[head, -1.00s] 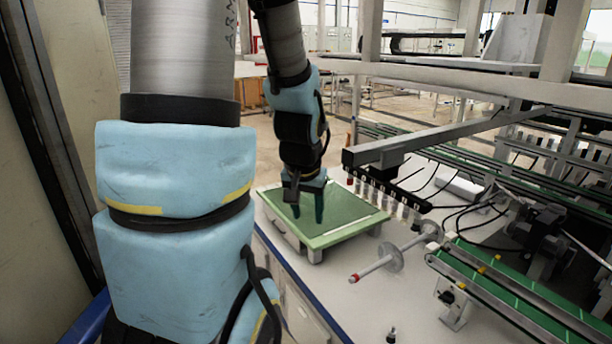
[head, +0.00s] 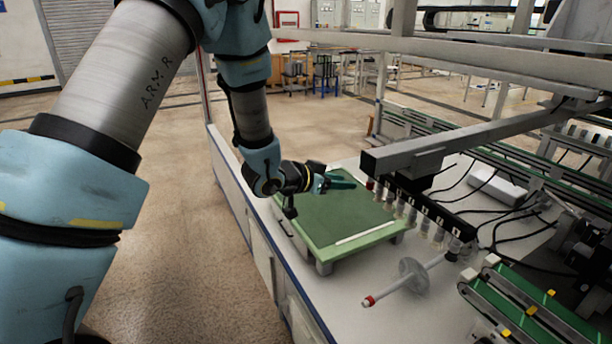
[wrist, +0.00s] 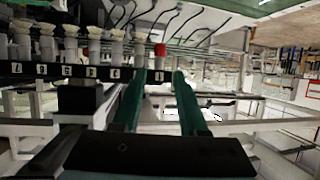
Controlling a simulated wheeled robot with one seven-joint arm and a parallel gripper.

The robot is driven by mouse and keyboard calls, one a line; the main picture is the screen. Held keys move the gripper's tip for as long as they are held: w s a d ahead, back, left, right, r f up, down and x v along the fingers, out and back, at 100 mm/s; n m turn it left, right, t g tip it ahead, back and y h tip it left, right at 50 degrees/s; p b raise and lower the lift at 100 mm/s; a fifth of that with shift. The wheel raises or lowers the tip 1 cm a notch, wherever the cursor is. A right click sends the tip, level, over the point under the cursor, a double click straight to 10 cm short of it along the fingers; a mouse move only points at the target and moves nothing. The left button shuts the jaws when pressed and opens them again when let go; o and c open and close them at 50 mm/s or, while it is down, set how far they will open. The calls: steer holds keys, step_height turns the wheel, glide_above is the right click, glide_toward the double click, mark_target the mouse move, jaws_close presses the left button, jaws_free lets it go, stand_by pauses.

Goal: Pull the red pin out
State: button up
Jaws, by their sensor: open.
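In the wrist view the red pin (wrist: 160,50) stands at the end of the numbered black bar (wrist: 60,72), in line with the gap between my fingers. My gripper (head: 349,181) is open and empty, with teal fingers reaching sideways above the green plate towards the pin. In the wrist view my gripper (wrist: 159,76) has its fingers apart, with nothing visible between them. The pin's lower part is hard to make out.
The green plate (head: 330,222) lies below my gripper. A grey rod with a red tip and a disc (head: 411,277) lies on the white bench. Green conveyors (head: 530,310) and black cables stand to the right.

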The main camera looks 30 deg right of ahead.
mark_target(368, 183)
steer(key=p+x, duration=0.3)
steer(key=x, duration=0.7)
steer(key=shift+d+f, duration=0.2)
steer(key=shift+d, duration=0.15)
jaws_close()
stand_by(0.4)
stand_by(0.4)
